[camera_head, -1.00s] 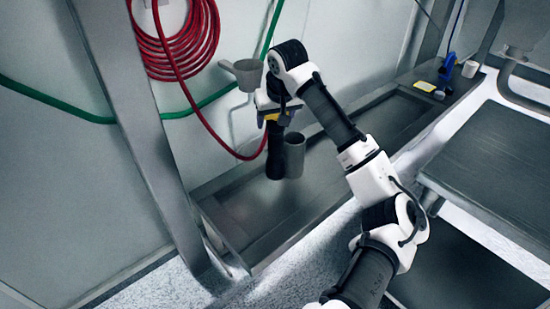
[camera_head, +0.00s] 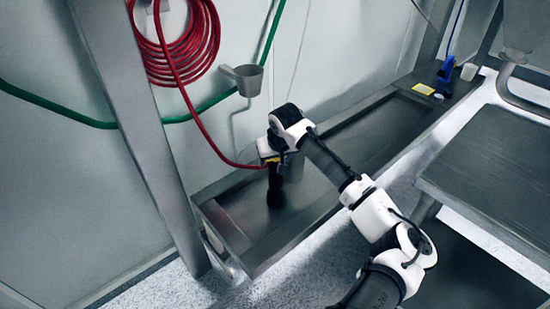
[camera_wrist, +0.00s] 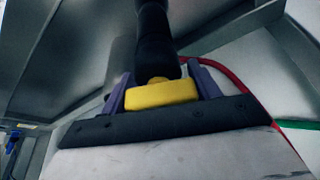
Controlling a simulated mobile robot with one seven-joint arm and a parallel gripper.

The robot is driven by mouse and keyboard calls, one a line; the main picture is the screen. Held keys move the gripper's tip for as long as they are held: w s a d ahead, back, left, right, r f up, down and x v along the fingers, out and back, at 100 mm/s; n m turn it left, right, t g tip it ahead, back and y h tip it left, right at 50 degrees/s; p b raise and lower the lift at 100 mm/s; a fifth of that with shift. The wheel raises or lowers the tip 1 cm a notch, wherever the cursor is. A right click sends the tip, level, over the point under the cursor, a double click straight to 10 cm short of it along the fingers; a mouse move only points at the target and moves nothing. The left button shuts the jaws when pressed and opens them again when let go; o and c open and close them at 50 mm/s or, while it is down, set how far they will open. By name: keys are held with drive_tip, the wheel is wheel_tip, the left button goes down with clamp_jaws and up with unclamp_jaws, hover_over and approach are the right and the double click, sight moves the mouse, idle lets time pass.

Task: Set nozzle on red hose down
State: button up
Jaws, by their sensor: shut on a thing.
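The black nozzle (camera_head: 276,192) on the red hose hangs upright below my gripper (camera_head: 272,162) in the head view. Its lower end is over the left part of the steel trough (camera_head: 325,222); I cannot tell whether it touches the floor of the trough. In the wrist view my gripper (camera_wrist: 160,92) is shut, its purple fingers on both sides of the nozzle's yellow collar (camera_wrist: 160,94). The black nozzle body (camera_wrist: 155,35) extends away from it. The red hose (camera_head: 198,120) runs from the wall coil down to my gripper.
A grey scoop (camera_head: 245,80) hangs on the wall above my gripper. A metal cup (camera_head: 296,166) is partly hidden behind my gripper. A blue tool (camera_head: 446,69), a yellow pad (camera_head: 423,88) and a white cup (camera_head: 469,71) stand at the trough's far end. The trough's middle is clear.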

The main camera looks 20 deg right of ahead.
drive_tip(key=shift+f, duration=0.1)
drive_tip(key=o, duration=1.7)
drive_tip(key=b+v, duration=0.2)
drive_tip(key=v, duration=1)
